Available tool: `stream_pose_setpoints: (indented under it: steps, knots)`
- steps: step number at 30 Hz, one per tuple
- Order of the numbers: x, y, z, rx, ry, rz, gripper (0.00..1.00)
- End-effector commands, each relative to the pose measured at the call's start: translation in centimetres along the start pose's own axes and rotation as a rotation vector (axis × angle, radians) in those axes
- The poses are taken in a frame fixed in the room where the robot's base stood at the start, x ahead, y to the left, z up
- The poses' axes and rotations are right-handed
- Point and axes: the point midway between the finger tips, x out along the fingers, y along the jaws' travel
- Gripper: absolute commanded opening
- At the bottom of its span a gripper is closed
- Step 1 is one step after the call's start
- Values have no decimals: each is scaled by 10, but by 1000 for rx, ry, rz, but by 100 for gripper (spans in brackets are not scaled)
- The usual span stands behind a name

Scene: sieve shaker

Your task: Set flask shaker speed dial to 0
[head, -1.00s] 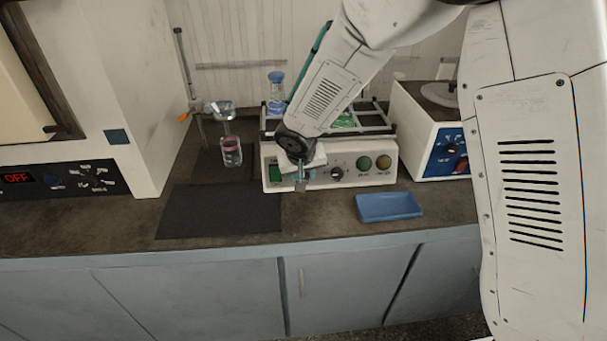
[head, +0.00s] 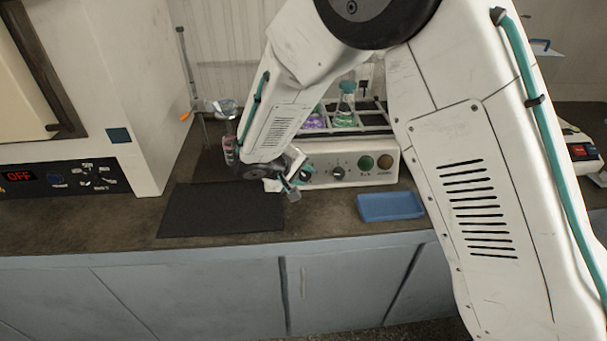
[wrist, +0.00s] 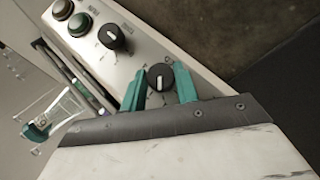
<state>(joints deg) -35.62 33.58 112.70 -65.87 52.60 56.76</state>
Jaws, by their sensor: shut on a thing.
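The flask shaker (head: 350,174) stands against the back of the bench, its pale front panel carrying two black dials. The left dial (wrist: 160,77) sits between the teal fingers of my gripper (wrist: 161,88), which is shut on it; its white pointer line shows. The other dial (head: 338,172) is free and also shows in the wrist view (wrist: 114,37). The labels are too small to read, so I cannot tell which number either pointer marks. In the head view my gripper (head: 297,183) is at the panel's left part, and my arm hides the panel's left end.
Green and amber buttons (head: 375,162) are on the panel's right. Flasks with purple and green liquid (head: 345,105) stand on the shaker. A blue tray (head: 390,206) and a dark mat (head: 220,210) lie in front. Glassware on a stand (head: 228,110) is at left.

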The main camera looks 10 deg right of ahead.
Motion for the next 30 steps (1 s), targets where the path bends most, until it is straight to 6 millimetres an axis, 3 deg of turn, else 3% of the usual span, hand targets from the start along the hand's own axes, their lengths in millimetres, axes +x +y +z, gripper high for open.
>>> stream_pose_setpoints:
  steps: [18,30]
  knots:
    - [1,-7,1,-392,-20,417,8]
    - [2,-8,2,-548,-28,585,8]
